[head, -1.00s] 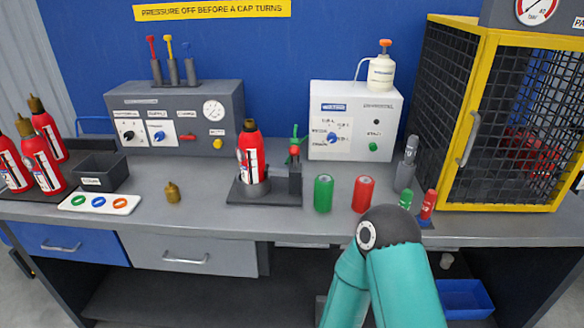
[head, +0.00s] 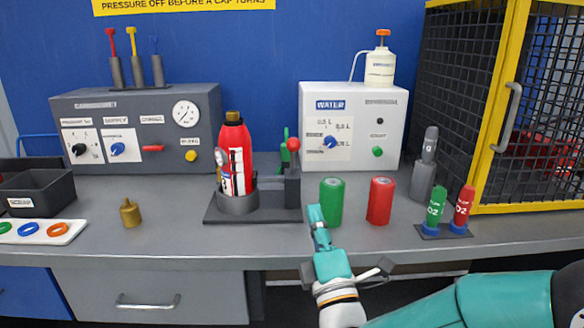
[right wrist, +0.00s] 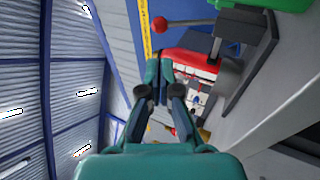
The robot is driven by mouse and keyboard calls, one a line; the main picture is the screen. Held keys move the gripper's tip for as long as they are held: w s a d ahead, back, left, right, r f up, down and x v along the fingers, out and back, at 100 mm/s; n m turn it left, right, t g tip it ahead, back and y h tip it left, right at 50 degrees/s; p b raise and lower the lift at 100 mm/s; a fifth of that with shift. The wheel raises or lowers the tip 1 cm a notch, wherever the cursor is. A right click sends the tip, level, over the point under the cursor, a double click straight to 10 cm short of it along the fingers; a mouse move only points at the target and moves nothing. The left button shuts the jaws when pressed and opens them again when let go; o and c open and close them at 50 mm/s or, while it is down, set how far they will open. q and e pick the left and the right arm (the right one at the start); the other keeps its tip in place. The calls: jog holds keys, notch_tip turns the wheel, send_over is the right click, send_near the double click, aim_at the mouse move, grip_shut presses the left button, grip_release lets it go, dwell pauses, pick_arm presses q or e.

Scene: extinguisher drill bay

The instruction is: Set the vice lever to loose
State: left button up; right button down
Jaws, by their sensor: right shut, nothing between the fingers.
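The vice (head: 215,213) is a dark base with a round collar on the bench. A red extinguisher (head: 234,160) with a brass cap stands upright in the collar. The vice lever (head: 293,146) has a red ball knob and shows above the dark post at the right of the base. The lever's red knob and rod also show in the right wrist view (right wrist: 160,24). My right gripper (head: 315,214) is shut and empty, in front of the bench's vice area, beside the green cylinder in the picture and apart from the knob. My left gripper is out of view.
A green cylinder (head: 331,203) and a red cylinder (head: 380,201) stand right of the vice. Small O2 bottles (head: 437,207) stand farther right, near a yellow-framed cage (head: 495,120). A brass cap (head: 130,212) sits to the left. The bench front between cap and vice is clear.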

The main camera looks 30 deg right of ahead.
jog(key=shift+w+a, duration=0.1)
jog(key=p, duration=0.5)
send_near(294, 151)
jog(key=x, duration=0.7)
jog(key=shift+r, duration=0.1)
